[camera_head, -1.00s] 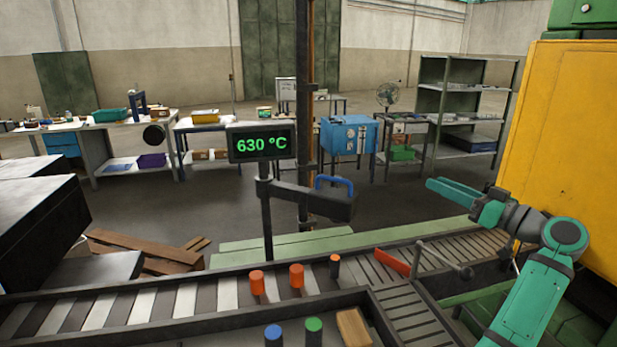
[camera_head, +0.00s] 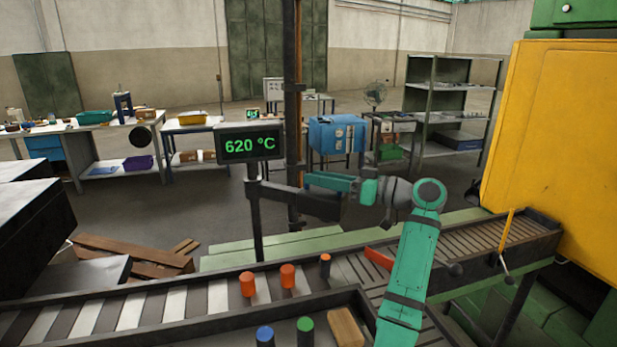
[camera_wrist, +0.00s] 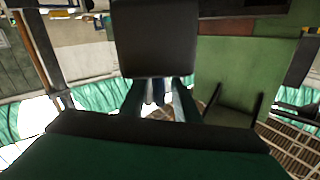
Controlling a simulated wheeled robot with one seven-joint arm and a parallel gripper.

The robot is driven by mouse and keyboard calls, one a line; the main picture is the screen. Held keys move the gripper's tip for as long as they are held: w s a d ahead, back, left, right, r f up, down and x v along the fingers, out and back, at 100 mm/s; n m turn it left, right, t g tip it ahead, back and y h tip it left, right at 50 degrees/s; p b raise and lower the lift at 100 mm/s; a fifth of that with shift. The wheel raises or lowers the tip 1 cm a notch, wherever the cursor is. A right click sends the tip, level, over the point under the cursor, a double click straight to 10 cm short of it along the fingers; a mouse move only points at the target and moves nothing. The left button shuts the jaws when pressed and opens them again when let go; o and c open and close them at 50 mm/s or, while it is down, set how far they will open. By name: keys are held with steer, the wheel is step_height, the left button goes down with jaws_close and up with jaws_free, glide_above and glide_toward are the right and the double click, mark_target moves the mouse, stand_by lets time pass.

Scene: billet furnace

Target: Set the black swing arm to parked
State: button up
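The black swing arm (camera_head: 305,201) reaches out to the right from the dark post behind the conveyor, beside the temperature display. Its blue handle, seen one second ago, is now hidden behind my gripper in the head view. My gripper (camera_head: 330,181) points left at the arm's outer end. In the wrist view the dark block ahead (camera_wrist: 155,38) looks like the arm's end. The teal fingers of my gripper (camera_wrist: 157,98) stand apart there, with a narrow bluish shape between them that may be the handle. I see no firm closing on it.
The display (camera_head: 250,144) reads 620 °C. The roller conveyor (camera_head: 345,268) runs below, with orange cylinders (camera_head: 288,276) and a red piece (camera_head: 379,258). A yellow furnace-like housing (camera_head: 555,140) stands close on the right. A lever (camera_head: 506,240) rises from the conveyor's right part.

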mark_target(299, 190)
steer(key=shift+x, duration=1.7)
jaws_close()
